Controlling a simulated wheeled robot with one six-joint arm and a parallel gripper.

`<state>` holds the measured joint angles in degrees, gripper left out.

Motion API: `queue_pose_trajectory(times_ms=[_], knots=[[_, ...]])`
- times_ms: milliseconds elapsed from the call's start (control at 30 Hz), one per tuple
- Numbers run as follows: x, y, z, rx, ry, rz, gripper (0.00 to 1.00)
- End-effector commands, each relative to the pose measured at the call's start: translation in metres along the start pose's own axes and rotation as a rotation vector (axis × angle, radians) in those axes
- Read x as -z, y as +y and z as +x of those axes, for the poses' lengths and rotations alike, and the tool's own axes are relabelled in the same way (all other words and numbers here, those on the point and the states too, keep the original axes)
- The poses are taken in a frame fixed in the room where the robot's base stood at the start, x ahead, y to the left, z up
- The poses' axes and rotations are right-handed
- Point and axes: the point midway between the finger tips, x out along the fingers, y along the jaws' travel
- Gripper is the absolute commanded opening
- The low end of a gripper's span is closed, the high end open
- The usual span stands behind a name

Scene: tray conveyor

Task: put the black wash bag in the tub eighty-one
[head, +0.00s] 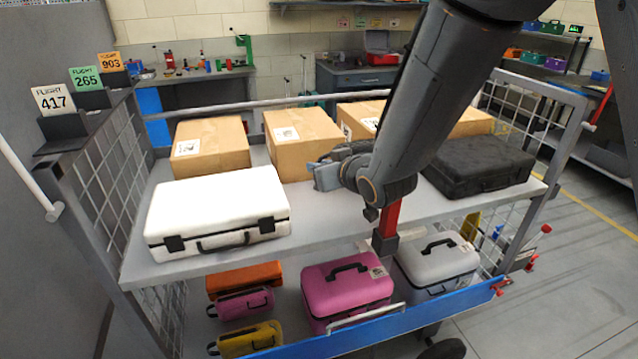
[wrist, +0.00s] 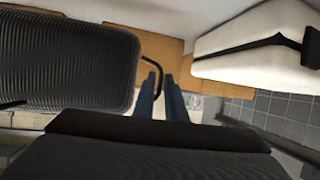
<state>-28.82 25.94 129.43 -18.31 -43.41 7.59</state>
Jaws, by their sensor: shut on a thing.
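A black ribbed bag fills the upper left of the wrist view; I take it for the black wash bag (wrist: 70,60). Its thin loop handle reaches in between the fingertips of my gripper (wrist: 162,88), which is shut on it. In the head view my gripper (head: 327,176) points left above the upper shelf of a cart, between a white case and a black case. I cannot make out the wash bag there; my own arm may hide it. No tub marked eighty-one can be read in either view.
The upper shelf (head: 330,220) bears a white case (head: 215,205), a black hard case (head: 480,165) and several cardboard boxes (head: 210,145). Orange, magenta and yellow bags, a pink case (head: 345,290) and a grey case (head: 437,262) stand below, behind a blue front edge (head: 400,325).

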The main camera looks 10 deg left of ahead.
Motion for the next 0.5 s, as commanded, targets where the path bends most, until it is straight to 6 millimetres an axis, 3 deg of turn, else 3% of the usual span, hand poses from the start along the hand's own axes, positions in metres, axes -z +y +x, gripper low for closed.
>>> queue_pose_trajectory(times_ms=[500], knots=[[-0.042,0.0,0.018,0.0,0.001,-0.001,0.0]])
